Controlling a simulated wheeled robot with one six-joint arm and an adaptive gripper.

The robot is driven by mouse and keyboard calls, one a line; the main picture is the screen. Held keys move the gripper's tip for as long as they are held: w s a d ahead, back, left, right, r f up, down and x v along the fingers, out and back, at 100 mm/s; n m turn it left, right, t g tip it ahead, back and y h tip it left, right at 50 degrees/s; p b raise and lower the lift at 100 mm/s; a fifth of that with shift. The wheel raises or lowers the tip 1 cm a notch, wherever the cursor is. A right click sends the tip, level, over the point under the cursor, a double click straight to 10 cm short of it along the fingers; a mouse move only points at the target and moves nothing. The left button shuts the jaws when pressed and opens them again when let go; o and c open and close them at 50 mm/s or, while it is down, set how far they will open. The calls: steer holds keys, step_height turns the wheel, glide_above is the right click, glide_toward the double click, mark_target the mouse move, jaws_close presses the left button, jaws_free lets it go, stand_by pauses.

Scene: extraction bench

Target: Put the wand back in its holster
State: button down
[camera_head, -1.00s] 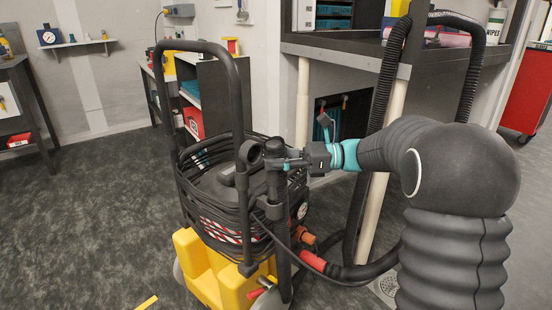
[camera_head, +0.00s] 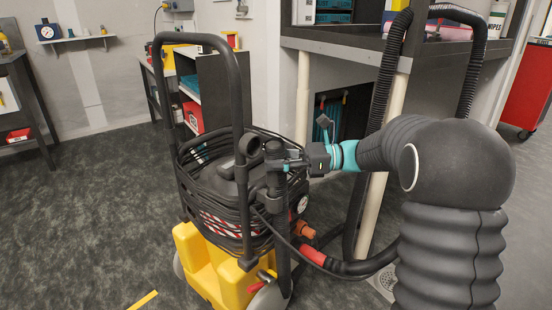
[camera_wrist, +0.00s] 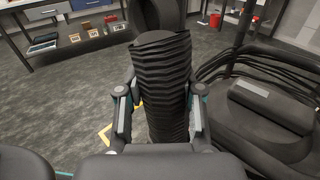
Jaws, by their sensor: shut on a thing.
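My gripper (camera_head: 293,163) is shut on the dark upright wand (camera_head: 274,181), beside the cable-wrapped extraction machine (camera_head: 215,185). In the wrist view the wand's black ribbed grip (camera_wrist: 168,85) runs between the two fingers of my gripper (camera_wrist: 160,112). The holster (camera_head: 271,206) looks like a dark collar on the machine's near right side. The wand stands nearly upright in line with it. The wand's lower end meets the collar area, but dark parts overlap and I cannot tell how deep it sits.
The machine's tall black handle (camera_head: 245,85) rises left of the wand. A thick black hose (camera_head: 365,265) with a red cuff (camera_head: 313,255) runs low on the right. A dark workbench (camera_head: 345,50) with pale legs stands behind. The floor at left is mostly open.

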steer(key=shift+f+b, duration=0.4)
steer(key=shift+f, duration=0.9)
steer(key=c, duration=0.7)
jaws_free()
steer(key=shift+o, duration=0.2)
steer(key=d, duration=1.2)
steer(key=shift+w, duration=0.45)
